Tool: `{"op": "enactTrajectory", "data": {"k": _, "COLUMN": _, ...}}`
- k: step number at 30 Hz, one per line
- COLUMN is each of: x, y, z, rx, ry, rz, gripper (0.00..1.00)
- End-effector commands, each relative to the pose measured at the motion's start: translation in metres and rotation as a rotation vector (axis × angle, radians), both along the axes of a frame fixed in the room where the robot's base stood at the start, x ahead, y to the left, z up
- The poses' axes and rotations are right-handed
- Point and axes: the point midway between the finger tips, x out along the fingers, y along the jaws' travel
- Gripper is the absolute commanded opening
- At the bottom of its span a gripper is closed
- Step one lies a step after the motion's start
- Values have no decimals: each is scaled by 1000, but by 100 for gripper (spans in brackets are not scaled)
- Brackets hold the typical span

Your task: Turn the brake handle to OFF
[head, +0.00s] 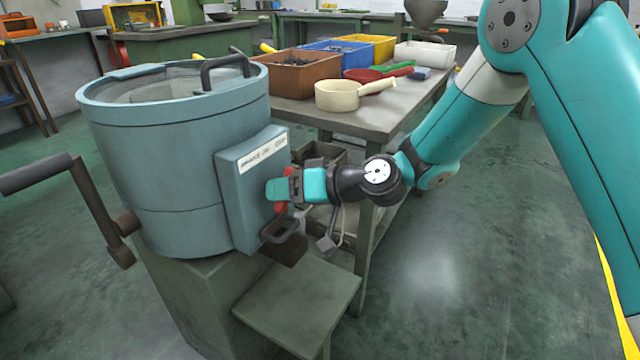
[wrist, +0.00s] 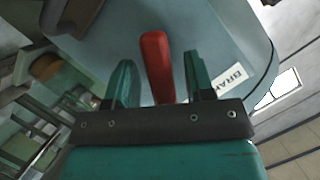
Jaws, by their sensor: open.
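The brake handle is red. In the wrist view the red brake handle (wrist: 156,66) stands between the two spread teal fingers of my gripper (wrist: 158,82), with a gap on each side. In the head view my gripper (head: 278,189) is at the front of the machine's brake box (head: 242,195), and a bit of red shows just below the fingers. A white label (head: 263,155) on the box reads BRAKE, with further words too small to read surely. Most of the handle is hidden by my gripper in the head view.
The blue-grey drum machine (head: 150,160) has a crank (head: 90,200) at left and a lid handle (head: 225,70) on top. A low grey shelf (head: 300,305) juts out below the box. A table (head: 385,120) with bins and scoops stands behind. Floor at right is open.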

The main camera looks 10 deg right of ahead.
Motion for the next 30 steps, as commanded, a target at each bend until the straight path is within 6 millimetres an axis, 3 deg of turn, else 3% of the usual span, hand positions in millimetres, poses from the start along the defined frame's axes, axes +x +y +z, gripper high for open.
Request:
{"op": "enactTrajectory", "data": {"k": 8, "x": -12, "y": -30, "z": 11, "rx": 0, "ry": 3, "rz": -5, "gripper": 49}}
{"op": "enactTrajectory", "data": {"k": 21, "x": -53, "y": -124, "z": 45, "rx": 1, "ry": 0, "rz": -8, "gripper": 49}}
{"op": "enactTrajectory", "data": {"k": 30, "x": -66, "y": -150, "z": 54, "rx": 1, "ry": -1, "rz": -3, "gripper": 49}}
